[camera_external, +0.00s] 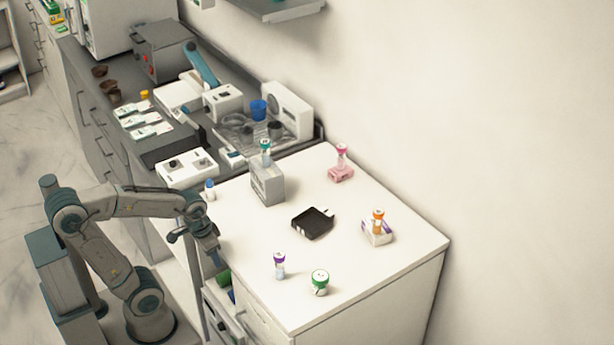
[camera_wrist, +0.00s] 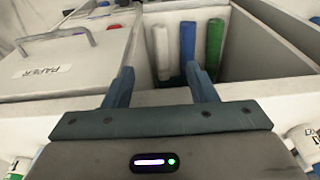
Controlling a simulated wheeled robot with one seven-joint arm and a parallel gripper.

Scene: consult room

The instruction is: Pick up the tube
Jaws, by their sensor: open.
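My gripper (camera_external: 216,260) hangs at the left edge of the white table, above an open compartment. In the wrist view my gripper's two fingers (camera_wrist: 161,85) are spread with nothing between them. Past them, a white tube-like item (camera_wrist: 162,52), a blue one (camera_wrist: 187,48) and a green one (camera_wrist: 214,47) stand in the compartment. On the table stand capped tubes: purple (camera_external: 279,265), green (camera_external: 320,283), orange (camera_external: 378,221), pink (camera_external: 341,156), teal (camera_external: 265,152) and blue (camera_external: 210,190). I cannot tell which one is the named tube.
A black tray-like item (camera_external: 312,223) lies mid-table. A grey block (camera_external: 268,184) is under the teal-capped tube. A counter with equipment runs behind on the left. A lid marked PAPER (camera_wrist: 62,72) lies left of the compartment. The table's front right is clear.

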